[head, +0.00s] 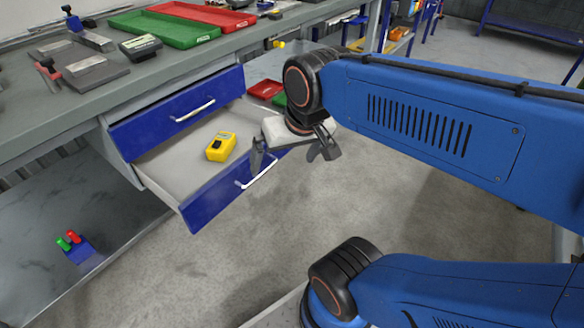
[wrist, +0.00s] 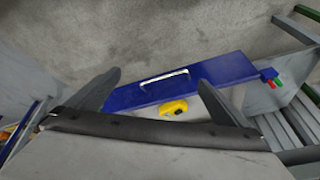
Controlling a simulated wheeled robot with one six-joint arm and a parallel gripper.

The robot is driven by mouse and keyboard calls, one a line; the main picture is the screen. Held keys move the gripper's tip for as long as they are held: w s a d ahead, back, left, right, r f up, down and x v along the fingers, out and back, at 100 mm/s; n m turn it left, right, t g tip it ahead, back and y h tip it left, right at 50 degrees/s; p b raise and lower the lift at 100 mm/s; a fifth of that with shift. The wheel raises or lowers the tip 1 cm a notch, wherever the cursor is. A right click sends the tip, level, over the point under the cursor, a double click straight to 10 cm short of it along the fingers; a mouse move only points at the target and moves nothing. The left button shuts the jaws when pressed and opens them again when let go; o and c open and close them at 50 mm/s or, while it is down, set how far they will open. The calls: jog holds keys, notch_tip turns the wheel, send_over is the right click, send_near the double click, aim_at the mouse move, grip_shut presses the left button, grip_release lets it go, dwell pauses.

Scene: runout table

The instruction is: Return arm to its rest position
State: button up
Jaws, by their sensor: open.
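My gripper (head: 291,156) is at the end of my blue arm, in front of the bench. Its two dark fingers are spread apart with nothing between them. It hangs near the right end of the open lower drawer (head: 150,165), and in the head view one finger overlaps the drawer's blue front. A yellow device (head: 220,147) with a dark patch lies inside that drawer, apart from the gripper.
The upper drawer (head: 180,110) is shut. The bench top (head: 120,85) holds a green tray (head: 165,30), a red tray (head: 205,14) and tools. A small blue block with red and green tops (head: 78,248) sits low at left. The floor (head: 200,275) in front is clear.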

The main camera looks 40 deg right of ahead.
jog(key=shift+s+d+f+n, duration=0.1)
jog(key=shift+s+f+n, duration=0.2)
jog(key=shift+s+n, duration=0.3)
jog(key=shift+s+d+f+n, duration=0.1)
jog(key=shift+s+f+n, duration=0.15)
jog(key=shift+s+n, duration=0.35)
jog(key=shift+c, duration=0.6)
